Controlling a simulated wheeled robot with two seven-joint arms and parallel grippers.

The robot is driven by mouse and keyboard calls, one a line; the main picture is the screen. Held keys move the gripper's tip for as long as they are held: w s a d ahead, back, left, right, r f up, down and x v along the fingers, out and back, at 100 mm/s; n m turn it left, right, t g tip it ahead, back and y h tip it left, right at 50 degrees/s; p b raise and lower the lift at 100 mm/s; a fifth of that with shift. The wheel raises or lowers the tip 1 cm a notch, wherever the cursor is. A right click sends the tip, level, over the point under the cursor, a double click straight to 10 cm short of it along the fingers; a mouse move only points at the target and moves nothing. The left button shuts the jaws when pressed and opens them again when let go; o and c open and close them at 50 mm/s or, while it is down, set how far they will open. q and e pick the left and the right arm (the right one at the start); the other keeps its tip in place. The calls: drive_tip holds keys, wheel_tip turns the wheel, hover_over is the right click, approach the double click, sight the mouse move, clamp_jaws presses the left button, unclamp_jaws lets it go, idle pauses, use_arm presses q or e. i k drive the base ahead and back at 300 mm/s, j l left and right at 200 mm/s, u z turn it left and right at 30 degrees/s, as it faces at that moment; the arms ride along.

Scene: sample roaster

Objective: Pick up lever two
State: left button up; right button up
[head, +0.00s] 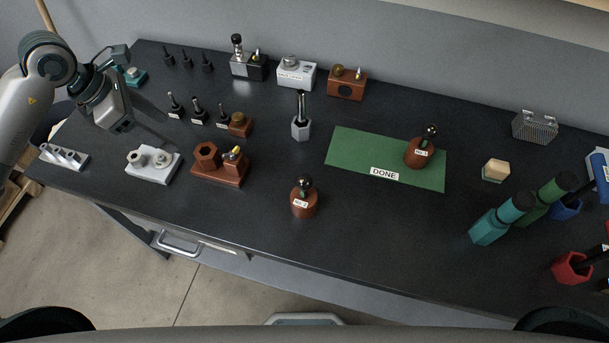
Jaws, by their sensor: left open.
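Several small dark upright pieces with black handles and white labels stand left of the table's middle: a left one (174,104), a middle one (197,111) and a right one (223,114). Their labels are too small to read, so I cannot tell which is lever two. A brown knobbed piece (304,202) at the front middle bears a label that seems to read NO.2. A similar brown piece (419,154) stands on the green DONE mat (350,147). My left gripper (122,127) is open above the table's left part, left of the labelled row and apart from it. My right gripper is not in view.
White (153,174) and brown (221,175) fixtures stand at the front left, with a slotted white block (63,156) farther left. Small machines, one a white box (296,74), line the back. Teal (488,228) and red (571,267) holders crowd the right. The front middle is mostly clear.

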sight(303, 204)
drive_tip(key=l, duration=0.45)
drive_tip(key=k+l, duration=0.15)
drive_tip(key=l, duration=0.3)
drive_tip(key=l+u, duration=0.1)
drive_tip(key=l, duration=0.35)
drive_tip(key=k, duration=0.05)
